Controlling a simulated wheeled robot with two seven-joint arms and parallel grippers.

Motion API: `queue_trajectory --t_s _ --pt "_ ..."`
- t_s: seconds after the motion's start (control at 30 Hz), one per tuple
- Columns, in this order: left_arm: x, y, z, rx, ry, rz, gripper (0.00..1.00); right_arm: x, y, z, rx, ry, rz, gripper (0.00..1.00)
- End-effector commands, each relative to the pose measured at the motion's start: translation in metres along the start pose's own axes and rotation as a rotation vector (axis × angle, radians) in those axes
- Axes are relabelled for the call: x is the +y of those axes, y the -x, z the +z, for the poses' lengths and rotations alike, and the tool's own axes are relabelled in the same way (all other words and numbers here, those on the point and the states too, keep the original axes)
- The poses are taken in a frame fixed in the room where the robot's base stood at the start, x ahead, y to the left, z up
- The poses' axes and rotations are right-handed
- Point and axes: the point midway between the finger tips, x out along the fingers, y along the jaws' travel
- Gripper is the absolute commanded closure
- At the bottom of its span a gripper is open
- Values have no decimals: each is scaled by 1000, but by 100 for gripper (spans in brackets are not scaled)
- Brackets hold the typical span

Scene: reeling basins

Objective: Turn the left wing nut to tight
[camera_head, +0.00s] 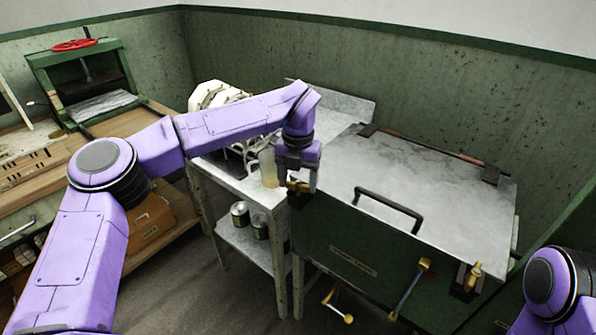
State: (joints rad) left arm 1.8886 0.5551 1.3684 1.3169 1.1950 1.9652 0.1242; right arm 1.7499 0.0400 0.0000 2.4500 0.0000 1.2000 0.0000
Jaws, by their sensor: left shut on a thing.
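The green tank (353,262) has a grey metal lid (430,190) lying shut on it, with a black bar handle (388,210). The left wing nut (299,187) is a brass piece at the tank's front left corner, mostly hidden by my gripper. My left gripper (297,179) points down over that corner, shut on the left wing nut. How far the nut is turned cannot be seen. A second brass wing nut (473,274) stands upright on a dark bracket at the front right corner. My right gripper is not in view; only my right arm shows at the lower right.
Left of the tank is a metal table (247,187) with a jar (268,167) close to my left gripper, and cans (241,214) on its lower shelf. Brass-ended levers (409,288) stick out from the tank's front. A green press with a red wheel (74,45) stands far left.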

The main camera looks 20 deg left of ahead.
Motion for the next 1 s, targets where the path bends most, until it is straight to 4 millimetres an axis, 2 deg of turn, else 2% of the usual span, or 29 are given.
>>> queue_trajectory --t_s 0.1,0.5,1.0 --pt "0 6 0 0 -95 -1 62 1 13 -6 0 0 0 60" --pt "0 3 0 -1 -329 -1 62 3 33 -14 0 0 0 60" --pt "1 1 1 -2 -393 0 62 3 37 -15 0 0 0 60"
